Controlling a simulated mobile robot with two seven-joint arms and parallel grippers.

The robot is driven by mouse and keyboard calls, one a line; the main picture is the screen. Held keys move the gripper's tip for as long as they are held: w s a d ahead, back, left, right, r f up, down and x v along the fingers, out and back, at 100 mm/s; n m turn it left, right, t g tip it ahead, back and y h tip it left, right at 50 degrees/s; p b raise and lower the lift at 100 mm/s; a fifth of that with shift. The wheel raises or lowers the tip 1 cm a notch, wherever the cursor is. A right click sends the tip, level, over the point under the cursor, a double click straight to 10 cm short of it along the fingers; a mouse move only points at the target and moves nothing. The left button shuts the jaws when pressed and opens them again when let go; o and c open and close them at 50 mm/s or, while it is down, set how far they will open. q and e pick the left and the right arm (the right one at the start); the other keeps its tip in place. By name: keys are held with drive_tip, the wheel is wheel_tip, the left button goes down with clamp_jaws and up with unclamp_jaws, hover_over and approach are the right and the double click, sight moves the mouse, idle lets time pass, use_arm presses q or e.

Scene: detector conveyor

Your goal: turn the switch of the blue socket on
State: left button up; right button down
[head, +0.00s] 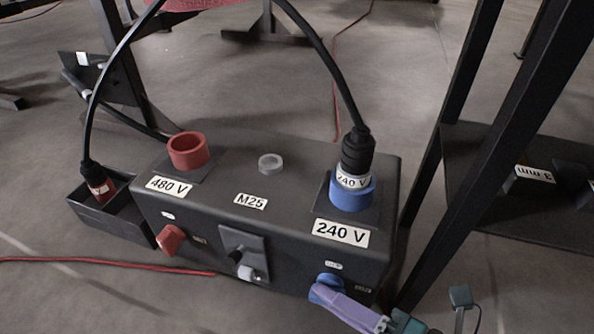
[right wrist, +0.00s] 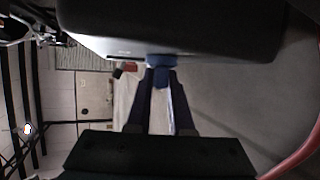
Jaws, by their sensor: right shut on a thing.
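The blue socket (head: 351,194) is on top of the dark box at its right end, beside the "240 V" label. A black plug (head: 357,150) with a "240 V" band stands upright in it. The blue switch (head: 326,282) is on the front face below that socket. My right gripper (head: 321,293), with purple fingers, comes from the lower right and is shut on the blue switch, hiding part of it. In the right wrist view the blue switch (right wrist: 161,76) shows between the fingertips (right wrist: 162,84). My left gripper is not in view.
A red plug (head: 101,188) rests in a side tray (head: 112,222). A dark post (head: 490,170) and shelf stand at right.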

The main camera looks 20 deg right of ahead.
idle(0.4)
drive_tip(key=c, duration=0.8)
unclamp_jaws()
drive_tip(key=shift+s+d+r, duration=0.1)
drive_tip(key=shift+s+d, duration=0.05)
drive_tip(key=p+v, duration=0.3)
drive_tip(key=v, duration=0.6)
drive_tip(key=shift+s+d+p, duration=0.15)
drive_tip(key=shift+d+p, duration=0.05)
drive_tip(key=shift+p, duration=0.15)
drive_tip(key=shift+o, duration=0.2)
